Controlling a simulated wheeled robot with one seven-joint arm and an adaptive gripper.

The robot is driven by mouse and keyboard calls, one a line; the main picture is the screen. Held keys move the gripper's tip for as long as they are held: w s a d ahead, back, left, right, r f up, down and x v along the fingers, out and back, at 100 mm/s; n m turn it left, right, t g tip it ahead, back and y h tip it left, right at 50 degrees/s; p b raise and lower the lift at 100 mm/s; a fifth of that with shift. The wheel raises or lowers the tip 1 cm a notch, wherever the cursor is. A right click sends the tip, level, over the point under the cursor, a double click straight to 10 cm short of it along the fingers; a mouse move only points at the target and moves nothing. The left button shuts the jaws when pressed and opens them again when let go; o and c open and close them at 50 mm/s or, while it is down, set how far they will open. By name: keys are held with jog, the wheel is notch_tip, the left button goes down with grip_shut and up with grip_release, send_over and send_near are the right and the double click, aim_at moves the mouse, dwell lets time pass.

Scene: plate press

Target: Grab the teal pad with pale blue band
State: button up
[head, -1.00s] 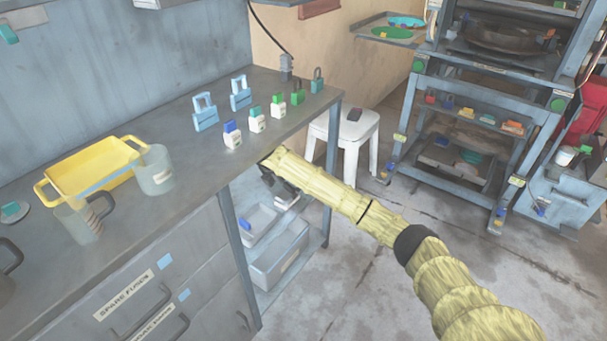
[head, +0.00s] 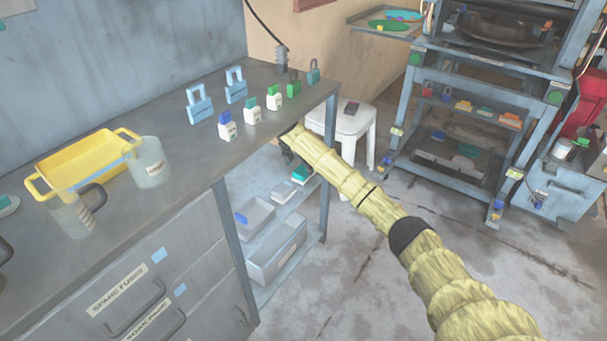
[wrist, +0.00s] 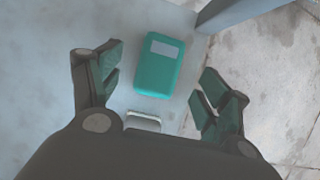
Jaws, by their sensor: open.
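The teal pad (wrist: 160,75) with a pale blue-grey band near its far end lies on the lower shelf under the bench. In the head view the teal pad (head: 301,172) shows just below my gripper. My gripper (wrist: 163,80) is open and empty. In the wrist view its two dark fingers with green inner pads stand to the left and right of the pad, apart from it. In the head view my gripper (head: 288,150) is at the bench's front edge, its fingers partly hidden.
A pale block (wrist: 143,121) lies close to the pad, partly hidden by my gripper. Grey bins (head: 275,255) stand on the shelf to the left. A bench leg (head: 326,165) rises close to the right. Padlocks and a yellow tray (head: 85,165) are on the bench; a white stool (head: 345,125) stands behind.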

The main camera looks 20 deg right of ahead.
aim_at(303, 169)
jog(key=x, duration=0.4)
jog(key=shift+d+f+b, duration=0.1)
jog(key=shift+f+b, duration=0.1)
jog(key=shift+b, duration=0.1)
jog(key=c, duration=1.1)
jog(key=shift+r, duration=0.1)
